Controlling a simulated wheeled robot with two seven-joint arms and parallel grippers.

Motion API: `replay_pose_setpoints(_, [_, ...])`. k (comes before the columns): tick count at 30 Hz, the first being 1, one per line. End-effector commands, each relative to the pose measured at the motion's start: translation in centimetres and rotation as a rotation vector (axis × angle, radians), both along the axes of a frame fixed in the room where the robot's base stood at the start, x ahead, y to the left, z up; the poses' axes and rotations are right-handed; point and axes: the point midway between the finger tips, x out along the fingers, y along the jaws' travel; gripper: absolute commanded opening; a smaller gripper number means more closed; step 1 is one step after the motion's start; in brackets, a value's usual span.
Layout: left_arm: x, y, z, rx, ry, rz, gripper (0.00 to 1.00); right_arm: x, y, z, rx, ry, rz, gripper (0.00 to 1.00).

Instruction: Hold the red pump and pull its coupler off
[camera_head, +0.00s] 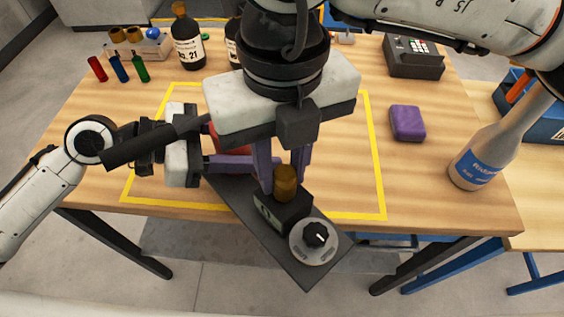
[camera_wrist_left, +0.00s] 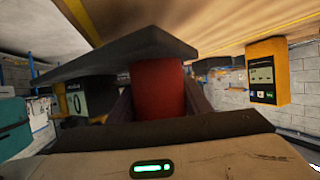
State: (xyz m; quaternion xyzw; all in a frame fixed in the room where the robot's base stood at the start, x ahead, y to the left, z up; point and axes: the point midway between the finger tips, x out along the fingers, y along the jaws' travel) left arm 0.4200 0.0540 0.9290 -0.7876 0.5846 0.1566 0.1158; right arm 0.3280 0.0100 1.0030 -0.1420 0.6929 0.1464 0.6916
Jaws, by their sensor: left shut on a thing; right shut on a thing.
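The red pump (camera_head: 217,132) is mostly hidden behind my right gripper in the head view. In the left wrist view, its red cylinder (camera_wrist_left: 158,90) stands between the fingers under a dark plate. My left gripper (camera_head: 245,164) reaches in from the left, shut on the pump. My right gripper (camera_head: 282,180) points down from above. Its purple fingers are shut on the copper-coloured coupler (camera_head: 286,183), whose rounded part shows between them. The coupler appears over a black box with a display (camera_head: 276,212); whether it touches anything below is unclear.
The dark base plate (camera_head: 245,215) with a round dial (camera_head: 314,241) overhangs the table's front edge. A purple block (camera_head: 407,123) and a labelled bottle (camera_head: 480,165) stand right. Brown bottles (camera_head: 187,40) and coloured tubes (camera_head: 120,68) are at the back left. Yellow tape (camera_head: 376,150) marks the table.

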Motion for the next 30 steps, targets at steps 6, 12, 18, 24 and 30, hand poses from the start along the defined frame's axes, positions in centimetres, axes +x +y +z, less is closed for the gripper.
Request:
replay_pose_setpoints(6, [0.1,-0.1,0.6,-0.01,-0.005,0.001,0.0,0.1,-0.1,0.1,-0.004,-0.002,-0.001,0.0])
replay_pose_setpoints(12, [0.1,-0.1,0.5,-0.01,-0.005,0.001,0.0,0.1,-0.1,0.7,-0.004,-0.004,-0.002,0.0])
replay_pose_setpoints(18, [0.1,-0.1,0.5,-0.009,-0.005,0.001,0.0,0.1,-0.1,1.4,-0.004,-0.003,-0.002,0.0])
replay_pose_setpoints(24, [0.1,0.0,0.5,-0.008,-0.004,0.001,0.0,0.1,-0.1,2.1,-0.003,-0.003,-0.002,0.0])
replay_pose_setpoints(30, [0.1,-0.1,0.6,-0.01,-0.004,0.002,0.0,0.1,-0.1,2.3,-0.002,-0.002,-0.001,0.0])
